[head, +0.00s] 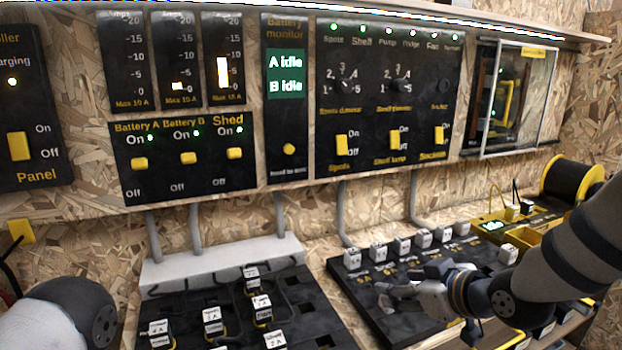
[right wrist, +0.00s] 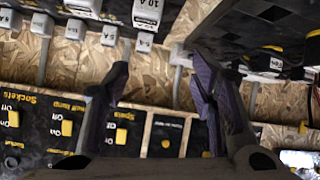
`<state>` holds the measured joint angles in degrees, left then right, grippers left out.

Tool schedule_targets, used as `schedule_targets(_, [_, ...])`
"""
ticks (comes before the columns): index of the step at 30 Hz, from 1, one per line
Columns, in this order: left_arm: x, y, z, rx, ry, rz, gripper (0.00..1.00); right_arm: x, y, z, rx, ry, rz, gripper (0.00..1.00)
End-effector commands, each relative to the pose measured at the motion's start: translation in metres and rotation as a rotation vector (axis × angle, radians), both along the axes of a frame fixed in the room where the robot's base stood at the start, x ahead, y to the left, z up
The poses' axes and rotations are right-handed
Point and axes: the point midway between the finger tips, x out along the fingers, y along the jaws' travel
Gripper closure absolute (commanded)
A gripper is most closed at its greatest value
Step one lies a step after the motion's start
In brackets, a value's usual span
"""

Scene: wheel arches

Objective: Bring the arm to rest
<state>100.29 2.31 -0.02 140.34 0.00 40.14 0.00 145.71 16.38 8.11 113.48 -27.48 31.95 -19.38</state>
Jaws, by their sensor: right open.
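My right arm comes in from the right edge of the head view, and its gripper (head: 408,288) is over the right black fuse board (head: 372,315), below the row of white labelled blocks (head: 403,245). In the right wrist view, the right gripper (right wrist: 159,66) has its two dark fingers spread wide with nothing between them. White labelled blocks (right wrist: 147,14) show beyond the fingertips. I cannot tell whether the fingers touch the board. A rounded part of my left arm shows at the lower left of the head view; its gripper is out of view.
The left black board (head: 305,290) carries several white-labelled blocks. Switch panels (head: 185,175) line the wall behind, with a battery monitor (head: 287,120) reading A idle and B idle. A glass-fronted box (head: 510,95), a yellow cable reel (head: 572,182) and a yellow tray (head: 548,238) stand right.

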Motion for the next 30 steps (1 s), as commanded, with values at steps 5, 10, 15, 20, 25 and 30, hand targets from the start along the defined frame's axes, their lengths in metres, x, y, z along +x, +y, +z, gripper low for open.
schedule_targets(5, [0.002,0.0,0.002,-0.001,-0.006,-0.001,0.34,-0.114,-0.004,-0.138,0.041,0.398,-0.138,0.49])
schedule_targets(10, [0.003,0.0,0.004,-0.001,-0.012,-0.001,0.34,-0.26,-0.019,-0.224,0.016,0.767,-0.317,0.49])
schedule_targets(15, [0.004,0.0,0.005,-0.001,-0.016,-0.001,0.34,-0.398,-0.041,-0.252,-0.072,1.063,-0.492,0.49])
schedule_targets(20, [0.005,0.0,0.006,0.0,-0.018,-0.001,0.34,-0.464,-0.055,-0.249,-0.14,1.194,-0.582,0.49])
schedule_targets(25, [0.005,0.0,0.006,0.0,-0.018,-0.001,0.34,-0.474,-0.057,-0.248,-0.151,1.213,-0.598,0.49])
schedule_targets(30, [0.005,0.0,0.006,0.0,-0.018,-0.001,0.34,-0.474,-0.057,-0.248,-0.151,1.213,-0.598,0.49])
